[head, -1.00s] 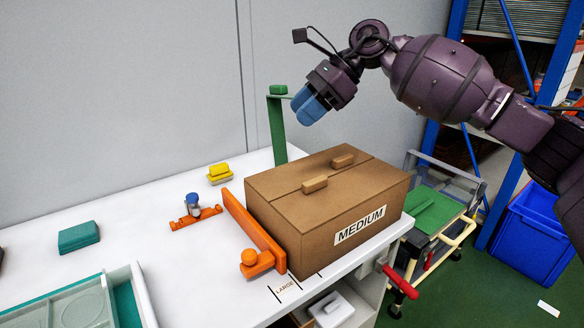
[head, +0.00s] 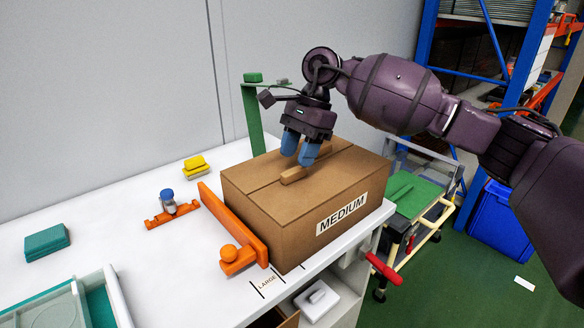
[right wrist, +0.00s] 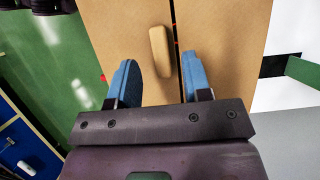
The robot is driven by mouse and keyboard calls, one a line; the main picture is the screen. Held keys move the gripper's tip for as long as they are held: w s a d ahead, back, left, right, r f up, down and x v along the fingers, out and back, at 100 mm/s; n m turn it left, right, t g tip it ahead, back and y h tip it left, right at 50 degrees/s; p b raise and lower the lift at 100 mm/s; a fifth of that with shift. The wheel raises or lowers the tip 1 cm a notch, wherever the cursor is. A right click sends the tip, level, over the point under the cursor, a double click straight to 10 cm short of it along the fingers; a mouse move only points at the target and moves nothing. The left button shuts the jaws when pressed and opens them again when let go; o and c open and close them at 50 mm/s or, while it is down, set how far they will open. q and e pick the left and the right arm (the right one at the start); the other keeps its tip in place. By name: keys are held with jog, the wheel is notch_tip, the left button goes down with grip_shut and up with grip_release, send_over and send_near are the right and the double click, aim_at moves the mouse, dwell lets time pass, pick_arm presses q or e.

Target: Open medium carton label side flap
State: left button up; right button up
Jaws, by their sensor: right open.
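The brown medium carton (head: 262,200) stands on the white table, its MEDIUM label (head: 342,213) on the side facing the front right. Its top flaps are closed, meeting at a seam. A tan block handle (head: 293,175) sits on the top just under my right gripper (head: 300,160); a second handle behind is mostly hidden by the fingers. My right gripper is open, blue fingers pointing down above the carton top. In the right wrist view, a handle (right wrist: 159,48) beside the seam lies ahead between the fingertips (right wrist: 158,75), ungripped. My left gripper is not in view.
An orange fence (head: 233,225) stands along the carton's left side. A green post (head: 253,120) rises behind. A cart (head: 410,195) stands right of the table.

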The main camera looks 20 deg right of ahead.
aim_at(292, 171)
jog(key=shift+x, duration=1.8)
grip_shut()
